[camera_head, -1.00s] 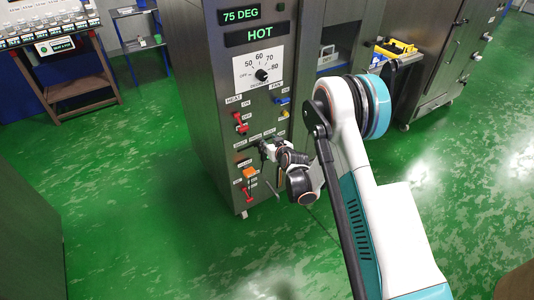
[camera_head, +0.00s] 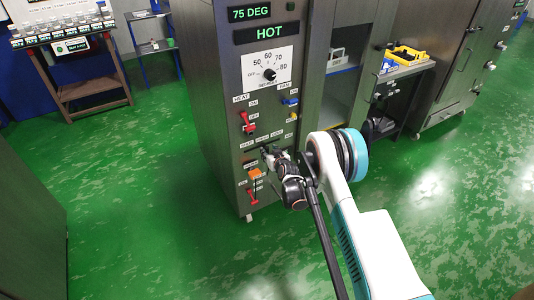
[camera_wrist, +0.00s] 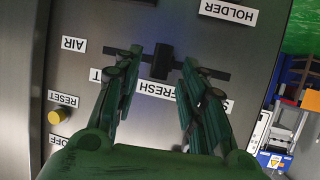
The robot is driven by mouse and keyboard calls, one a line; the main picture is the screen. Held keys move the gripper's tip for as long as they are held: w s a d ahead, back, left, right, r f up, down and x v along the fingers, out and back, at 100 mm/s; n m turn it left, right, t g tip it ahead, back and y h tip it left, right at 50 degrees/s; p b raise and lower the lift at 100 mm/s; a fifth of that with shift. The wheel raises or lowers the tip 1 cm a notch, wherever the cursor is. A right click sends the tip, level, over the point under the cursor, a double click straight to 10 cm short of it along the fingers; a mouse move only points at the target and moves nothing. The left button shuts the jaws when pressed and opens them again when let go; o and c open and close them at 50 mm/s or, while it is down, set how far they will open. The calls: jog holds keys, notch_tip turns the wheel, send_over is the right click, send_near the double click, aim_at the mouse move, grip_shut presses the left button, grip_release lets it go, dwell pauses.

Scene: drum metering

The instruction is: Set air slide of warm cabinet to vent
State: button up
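The warm cabinet (camera_head: 215,100) is a steel cabinet with lit 75 DEG and HOT displays. Its air slide shows in the wrist view as a dark horizontal track with a black upright knob (camera_wrist: 162,62) near the middle, at the FRESH label (camera_wrist: 155,88). That view is upside down. A label ending in T (camera_wrist: 95,75) is partly hidden by the left finger; another label is mostly hidden by the right finger. My gripper (camera_wrist: 161,58) is open, its fingertips on either side of the knob, with gaps visible. In the head view my gripper (camera_head: 268,153) covers most of the slide.
A red switch (camera_head: 247,122) and a blue switch (camera_head: 290,102) sit above the slide. An orange part (camera_head: 254,174) and a red lever (camera_head: 252,195) are below it. A yellow RESET button (camera_wrist: 56,117) is close by in the wrist view. Open green floor lies left.

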aim_at(268, 150)
jog(key=shift+b+x, duration=0.5)
jog(key=shift+x, duration=1.55)
jog(key=shift+c, duration=0.3)
grip_shut()
